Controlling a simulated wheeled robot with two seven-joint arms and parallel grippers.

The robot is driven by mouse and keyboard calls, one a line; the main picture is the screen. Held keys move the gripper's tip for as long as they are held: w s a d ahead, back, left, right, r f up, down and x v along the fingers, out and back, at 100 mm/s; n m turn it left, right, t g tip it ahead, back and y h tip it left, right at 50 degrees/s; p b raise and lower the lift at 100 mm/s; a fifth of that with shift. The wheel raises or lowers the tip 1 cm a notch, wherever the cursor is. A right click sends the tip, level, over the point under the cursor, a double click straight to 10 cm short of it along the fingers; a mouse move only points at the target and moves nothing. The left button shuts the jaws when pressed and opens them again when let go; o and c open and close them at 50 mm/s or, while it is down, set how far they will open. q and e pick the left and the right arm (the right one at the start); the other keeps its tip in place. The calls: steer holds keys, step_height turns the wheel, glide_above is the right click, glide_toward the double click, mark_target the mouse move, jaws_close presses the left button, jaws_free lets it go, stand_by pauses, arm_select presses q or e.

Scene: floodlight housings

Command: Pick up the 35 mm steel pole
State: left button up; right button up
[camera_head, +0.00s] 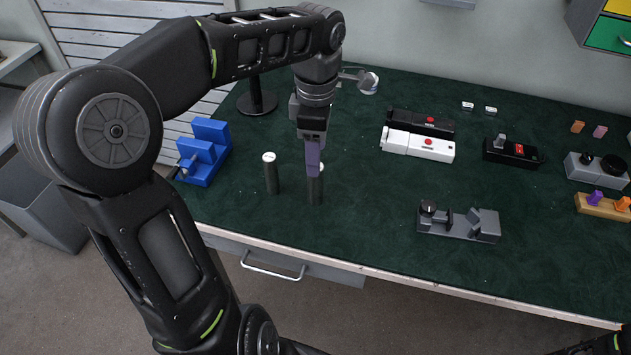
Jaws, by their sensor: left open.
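Two dark grey poles with white tops stand upright near the table's front left edge. The left pole (270,177) is in full view. The right pole (315,194) looks a little thicker and is partly hidden by my left gripper. I cannot read a size on either, so which one is 35 mm is not certain. My left gripper (313,168) points down with its purple fingers at the upper part of the right pole. It is open; whether the fingers touch the pole is hidden. My right gripper is not seen.
A blue stepped block (208,143) stands left of the poles. A black stand (257,103) is behind. White (424,146) and black housings lie to the right, with a grey fixture (459,222) nearer the front. The dark green table (365,215) is clear just right of the poles.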

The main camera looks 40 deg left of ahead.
mark_target(315, 184)
arm_select(q)
steer(key=shift+w+a+f, duration=0.1)
steer(key=shift+f, duration=1.3)
step_height(315, 184, down, 5)
steer(key=shift+f+p, duration=0.1)
steer(key=shift+p, duration=0.45)
steer(key=shift+c, duration=0.5)
jaws_close()
